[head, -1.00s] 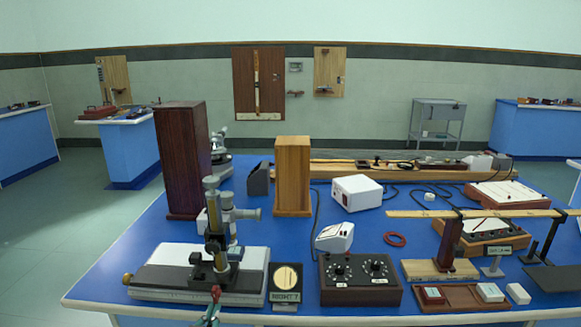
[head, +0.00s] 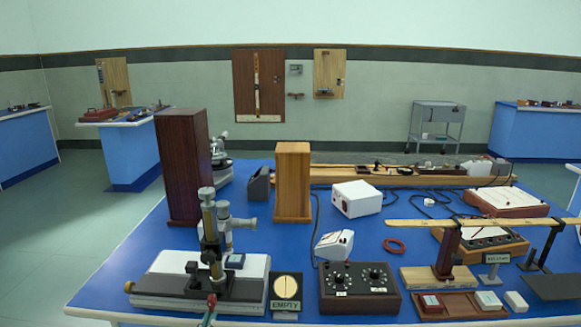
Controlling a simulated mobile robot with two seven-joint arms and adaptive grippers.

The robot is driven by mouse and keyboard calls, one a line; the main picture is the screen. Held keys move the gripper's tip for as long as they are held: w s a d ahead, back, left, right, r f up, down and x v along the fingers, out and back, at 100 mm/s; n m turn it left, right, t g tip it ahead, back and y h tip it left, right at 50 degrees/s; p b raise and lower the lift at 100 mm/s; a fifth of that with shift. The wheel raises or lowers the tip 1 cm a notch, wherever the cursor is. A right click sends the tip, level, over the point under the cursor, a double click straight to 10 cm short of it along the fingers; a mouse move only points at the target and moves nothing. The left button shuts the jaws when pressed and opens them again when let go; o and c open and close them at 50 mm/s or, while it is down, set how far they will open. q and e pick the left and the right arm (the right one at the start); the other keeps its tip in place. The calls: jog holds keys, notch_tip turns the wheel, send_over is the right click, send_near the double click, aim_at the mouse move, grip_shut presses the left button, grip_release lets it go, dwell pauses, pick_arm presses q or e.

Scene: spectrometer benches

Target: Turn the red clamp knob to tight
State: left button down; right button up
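A travelling microscope (head: 213,240) with an upright brass and grey column stands on a dark base (head: 190,302) at the front left of the blue bench. A small red knob (head: 211,300) shows at the front of this base, below the column. A thin dark-green piece extends below the knob to the picture's bottom edge. I cannot make out whether the knob is tight or loose. I cannot make out either of my grippers or arms in the head view, and no gripper is seen touching the knob.
A small sign with a pale disc (head: 286,286) stands just right of the microscope. A black dial box (head: 358,303) is further right. A dark wooden tower (head: 183,168) and a lighter wooden block (head: 293,182) stand behind. Bare blue bench top (head: 130,245) lies to the microscope's left.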

pick_arm(q)
jog(key=shift+w+a+r+t, duration=0.1)
jog(key=shift+w+r+t, duration=0.05)
jog(key=shift+r, duration=0.4)
jog(key=shift+w+r+t, duration=0.1)
jog(key=shift+r+t, duration=0.05)
jog(key=shift+r, duration=0.35)
jog(key=s+p, duration=0.2)
jog(key=s, duration=0.4)
jog(key=shift+s+a+f, duration=0.2)
jog(key=shift+s+f, duration=0.05)
jog(key=shift+f, duration=0.2)
